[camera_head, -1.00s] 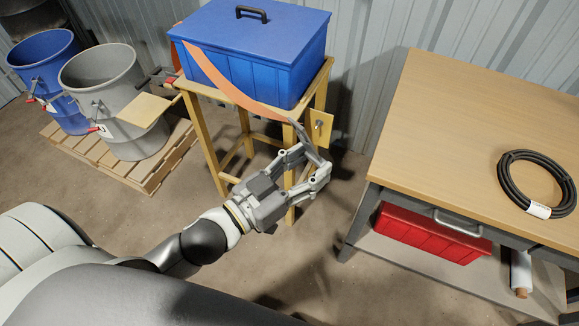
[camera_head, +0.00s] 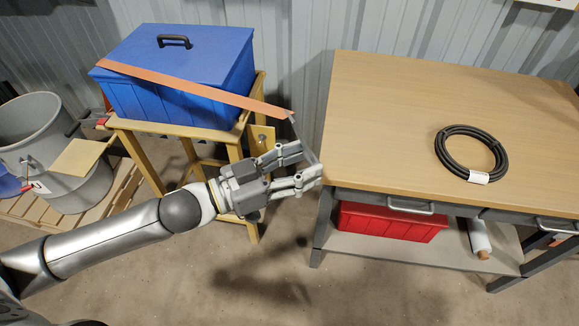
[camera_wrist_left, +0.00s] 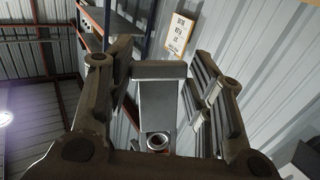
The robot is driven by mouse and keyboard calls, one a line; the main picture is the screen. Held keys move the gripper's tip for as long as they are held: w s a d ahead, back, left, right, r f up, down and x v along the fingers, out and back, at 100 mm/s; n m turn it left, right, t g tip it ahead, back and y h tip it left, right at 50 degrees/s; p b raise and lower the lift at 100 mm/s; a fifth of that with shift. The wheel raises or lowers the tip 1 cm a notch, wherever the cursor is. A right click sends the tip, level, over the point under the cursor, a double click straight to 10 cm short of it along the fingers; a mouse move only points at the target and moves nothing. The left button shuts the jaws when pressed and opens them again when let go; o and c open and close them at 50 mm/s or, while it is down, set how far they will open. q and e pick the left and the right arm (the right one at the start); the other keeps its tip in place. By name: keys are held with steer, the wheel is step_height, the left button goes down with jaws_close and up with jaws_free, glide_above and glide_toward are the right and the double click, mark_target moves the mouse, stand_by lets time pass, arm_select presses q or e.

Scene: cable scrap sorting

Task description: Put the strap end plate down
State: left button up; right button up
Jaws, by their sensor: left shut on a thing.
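The strap end plate (camera_head: 303,137) is a thin grey plate at the end of an orange-brown strap (camera_head: 200,88). The strap runs from the left side of the blue box (camera_head: 180,65) across its front to the plate, in the air. My left gripper (camera_head: 311,161) is shut on the plate, between the box stand and the workbench. In the left wrist view the grey plate (camera_wrist_left: 157,98) sits between the fingers, with a round ring (camera_wrist_left: 158,141) on it. My right gripper is not in view.
The box stands on a yellow stand (camera_head: 180,130) with a side panel bearing a peg (camera_head: 262,138). The wooden workbench (camera_head: 390,110) is right of the gripper; a black cable coil (camera_head: 440,157) lies on it. A red box (camera_head: 385,222) is below. The bench's left part is clear.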

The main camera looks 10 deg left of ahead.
arm_select(q)
steer(key=shift+w+d+r+m+g+h, duration=0.2)
steer(key=shift+d+m+g+h, duration=0.05)
steer(key=shift+d+m+g, duration=0.2)
steer(key=shift+w+d+r+m+g+h, duration=0.15)
steer(key=shift+w+d+m+g+h, duration=0.1)
steer(key=shift+d+m+g, duration=0.15)
steer(key=shift+s+g, duration=0.1)
steer(key=shift+g, duration=0.15)
steer(key=shift+s+a+m+g+h, duration=0.15)
steer(key=shift+a+m+g+h, duration=0.25)
steer(key=shift+m+g, duration=0.5)
steer(key=shift+s+a+m+g+h, duration=0.2)
steer(key=shift+a+m+g, duration=0.3)
steer(key=shift+g, duration=0.8)
steer(key=shift+s+a+m+g+h, duration=0.1)
steer(key=shift+a+m+g+h, duration=0.3)
steer(key=shift+m+g, duration=0.55)
